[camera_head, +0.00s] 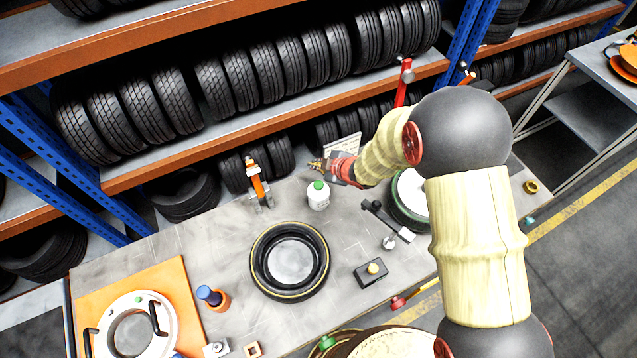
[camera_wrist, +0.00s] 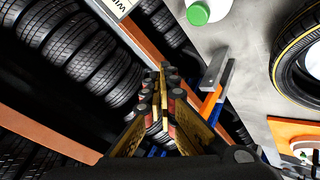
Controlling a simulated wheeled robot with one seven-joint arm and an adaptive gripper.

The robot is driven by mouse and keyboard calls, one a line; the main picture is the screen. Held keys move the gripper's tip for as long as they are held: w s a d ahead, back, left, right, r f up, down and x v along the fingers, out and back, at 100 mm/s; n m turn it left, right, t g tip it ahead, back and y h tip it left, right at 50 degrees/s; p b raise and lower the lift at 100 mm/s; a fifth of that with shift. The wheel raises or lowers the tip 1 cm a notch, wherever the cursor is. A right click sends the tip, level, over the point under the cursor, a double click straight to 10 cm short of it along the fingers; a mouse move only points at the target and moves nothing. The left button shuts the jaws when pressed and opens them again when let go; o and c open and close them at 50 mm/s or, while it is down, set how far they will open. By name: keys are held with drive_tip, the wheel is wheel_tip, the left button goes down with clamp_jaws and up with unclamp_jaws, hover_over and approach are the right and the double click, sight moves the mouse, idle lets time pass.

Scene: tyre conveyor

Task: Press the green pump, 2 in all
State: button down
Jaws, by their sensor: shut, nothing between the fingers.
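The green pump (camera_head: 318,185) is the cap on top of a small white bottle (camera_head: 319,200) that stands upright on the grey table. In the wrist view the green pump (camera_wrist: 198,14) shows at the top edge, with the bottle partly cut off. My gripper (camera_head: 314,164) is shut and empty, just behind the bottle in the head view and apart from it. In the wrist view my gripper's fingers (camera_wrist: 163,70) come together, with the green pump off to their upper right.
An orange upright clamp (camera_head: 258,184) stands left of the bottle. A black tyre ring (camera_head: 290,260) lies in front. A black box with a yellow button (camera_head: 372,270) is to the right. Tyre shelves (camera_head: 250,135) stand behind the table. A dark lever fixture (camera_head: 385,222) is right of the bottle.

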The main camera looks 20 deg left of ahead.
sight(317, 186)
wheel_tip(317, 186, down, 9)
drive_tip(key=b, duration=0.6)
drive_tip(key=shift+r+b, duration=0.1)
drive_tip(key=shift+b, duration=0.25)
idle(1.3)
drive_tip(key=shift+f+b, duration=0.4)
drive_tip(key=shift+f+b, duration=0.9)
drive_tip(key=shift+f, duration=0.2)
idle(1.0)
drive_tip(key=shift+d+r, duration=0.1)
drive_tip(key=shift+r+p, duration=1.1)
drive_tip(key=shift+r, duration=0.35)
